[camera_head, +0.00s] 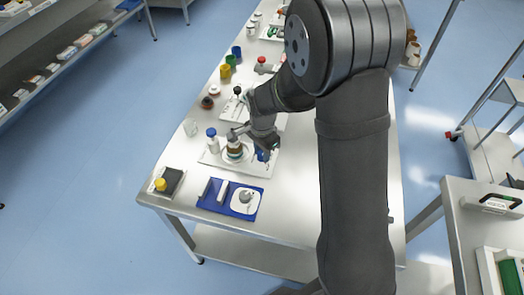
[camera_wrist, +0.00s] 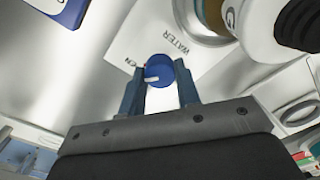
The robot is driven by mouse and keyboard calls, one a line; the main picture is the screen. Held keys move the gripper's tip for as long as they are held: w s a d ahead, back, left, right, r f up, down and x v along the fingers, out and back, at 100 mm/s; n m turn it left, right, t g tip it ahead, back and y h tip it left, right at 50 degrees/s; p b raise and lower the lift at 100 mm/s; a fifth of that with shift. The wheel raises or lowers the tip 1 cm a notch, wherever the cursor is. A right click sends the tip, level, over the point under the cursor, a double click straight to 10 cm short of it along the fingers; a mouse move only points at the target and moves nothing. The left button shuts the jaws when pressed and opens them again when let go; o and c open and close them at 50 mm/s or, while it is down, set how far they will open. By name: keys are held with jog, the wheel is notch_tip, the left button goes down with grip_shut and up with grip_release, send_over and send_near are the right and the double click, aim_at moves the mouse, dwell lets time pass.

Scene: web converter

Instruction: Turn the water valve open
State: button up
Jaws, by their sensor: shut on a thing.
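The water valve is a round blue knob (camera_wrist: 159,70) with a white mark on it. It sits on a white panel (camera_wrist: 137,38) printed "WATER", with another, partly hidden word beside the knob. My gripper (camera_wrist: 160,82) has one finger on each side of the knob and is shut on it. In the head view, the blue knob (camera_head: 262,156) shows just below my gripper (camera_head: 265,143), at the right part of the white panel (camera_head: 252,169). My fingertips are small and partly hidden there.
On the same panel stand a brown-banded jar (camera_head: 234,149) and a blue-capped white bottle (camera_head: 212,142), close to my gripper's left. A blue tray (camera_head: 212,203) lies at the table's front. Several cups and small items stand further back. The table (camera_head: 296,205) right of the panel is bare.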

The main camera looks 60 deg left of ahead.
jog(key=o, duration=1)
jog(key=shift+r, duration=0.1)
notch_tip(320, 180, up, 17)
jog(key=shift+r, duration=0.15)
notch_tip(320, 180, down, 18)
jog(key=shift+r, duration=0.25)
dwell(0.5)
